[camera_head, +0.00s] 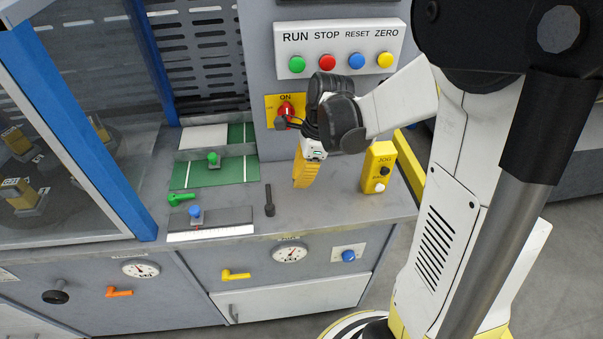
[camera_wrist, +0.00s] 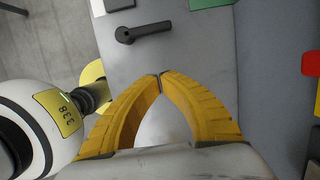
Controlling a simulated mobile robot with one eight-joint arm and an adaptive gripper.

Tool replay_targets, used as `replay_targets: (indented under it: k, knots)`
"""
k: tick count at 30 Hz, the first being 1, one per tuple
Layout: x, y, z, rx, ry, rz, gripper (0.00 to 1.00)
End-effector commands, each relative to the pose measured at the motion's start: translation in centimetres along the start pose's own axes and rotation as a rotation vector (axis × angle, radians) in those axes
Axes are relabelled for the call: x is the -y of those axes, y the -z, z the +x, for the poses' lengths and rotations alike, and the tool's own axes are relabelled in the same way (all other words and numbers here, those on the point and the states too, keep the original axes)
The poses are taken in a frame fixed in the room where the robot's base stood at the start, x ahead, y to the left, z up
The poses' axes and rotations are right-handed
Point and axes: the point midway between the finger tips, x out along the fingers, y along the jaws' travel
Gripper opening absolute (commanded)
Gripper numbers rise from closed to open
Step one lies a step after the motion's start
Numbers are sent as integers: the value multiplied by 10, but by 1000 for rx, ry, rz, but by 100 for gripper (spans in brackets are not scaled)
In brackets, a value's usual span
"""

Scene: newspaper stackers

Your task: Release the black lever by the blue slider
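The black lever (camera_head: 269,200) is a short dark bar with a round hub, on the grey bench top right of the blue slider (camera_head: 195,213). In the wrist view the lever (camera_wrist: 145,32) lies just ahead of the fingertips, its hub at the left. The blue slider is a blue knob over a white scale strip (camera_head: 211,233). My gripper (camera_head: 301,184) has yellow fingers pointing down, right of the lever and apart from it. In the wrist view my gripper (camera_wrist: 160,77) has its fingertips together with nothing visible between them.
A yellow JOG box (camera_head: 378,167) stands right of my gripper. A red switch (camera_head: 287,109) and a button panel (camera_head: 340,45) are behind. A blue-framed glass enclosure (camera_head: 75,130) bounds the left side.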

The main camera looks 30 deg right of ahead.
Motion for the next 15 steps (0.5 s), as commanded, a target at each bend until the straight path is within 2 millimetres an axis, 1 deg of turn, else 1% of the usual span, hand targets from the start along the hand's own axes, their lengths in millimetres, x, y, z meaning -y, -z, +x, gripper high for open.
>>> replay_targets:
  k: [1,5,9,12,15]
  knots:
    - [0,1,16,0,0,-2,0]
    - [0,1,42,0,0,-2,0]
    - [0,-22,44,0,0,-4,0]
    - [0,-32,46,0,0,-3,0]
    - [0,-37,46,0,0,-2,0]
